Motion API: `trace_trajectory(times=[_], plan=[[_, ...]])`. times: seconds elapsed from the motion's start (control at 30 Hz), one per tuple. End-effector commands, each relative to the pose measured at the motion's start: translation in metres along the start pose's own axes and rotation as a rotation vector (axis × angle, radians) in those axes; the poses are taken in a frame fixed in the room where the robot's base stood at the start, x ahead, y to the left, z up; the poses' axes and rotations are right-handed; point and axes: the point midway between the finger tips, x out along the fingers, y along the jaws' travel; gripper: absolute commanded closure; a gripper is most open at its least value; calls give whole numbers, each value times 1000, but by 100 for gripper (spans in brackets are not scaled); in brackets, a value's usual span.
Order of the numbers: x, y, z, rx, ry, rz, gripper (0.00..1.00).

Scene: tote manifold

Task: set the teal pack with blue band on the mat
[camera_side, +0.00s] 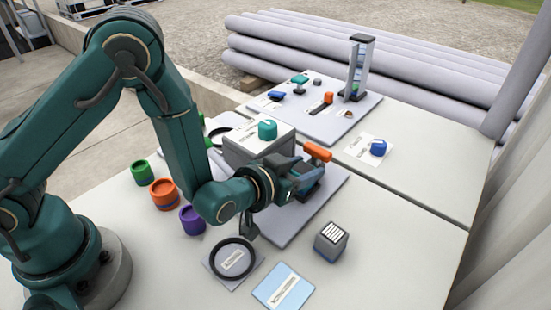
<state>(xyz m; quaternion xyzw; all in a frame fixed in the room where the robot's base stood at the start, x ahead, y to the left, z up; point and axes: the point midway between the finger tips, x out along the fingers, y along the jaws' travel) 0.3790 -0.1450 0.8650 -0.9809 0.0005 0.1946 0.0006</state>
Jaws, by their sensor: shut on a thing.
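My gripper (308,184) is low over the grey board in the middle of the near table, pointing right. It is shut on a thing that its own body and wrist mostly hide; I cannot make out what. An orange bar (317,152) shows just behind the jaws; I cannot tell whether they touch it. A light blue mat (272,300) with a white label lies at the near edge, bare of any pack. I cannot clearly pick out the teal pack with the blue band. A tall holder (368,55) at the back has small teal and blue pieces inside.
A teal knob (267,130) tops a grey box (238,154) behind my wrist. A striped-top grey block (331,242) stands right of the mat, a black ring (216,266) left. Green (142,173), orange (163,195) and purple (191,220) cups stand left.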

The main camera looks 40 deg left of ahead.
Motion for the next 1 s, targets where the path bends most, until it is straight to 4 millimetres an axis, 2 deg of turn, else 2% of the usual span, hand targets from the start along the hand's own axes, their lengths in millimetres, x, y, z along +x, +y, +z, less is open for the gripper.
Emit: trace_trajectory(times=[0.47,0.5,0.53,0.57,0.87,1.0], plan=[[2,0,6,0,-1,0,100],[2,0,6,-1,-1,0,35],[2,0,5,-1,-1,0,24],[2,0,5,-1,-1,0,21],[2,0,5,-1,0,0,21],[-7,1,5,0,-1,2,21]])
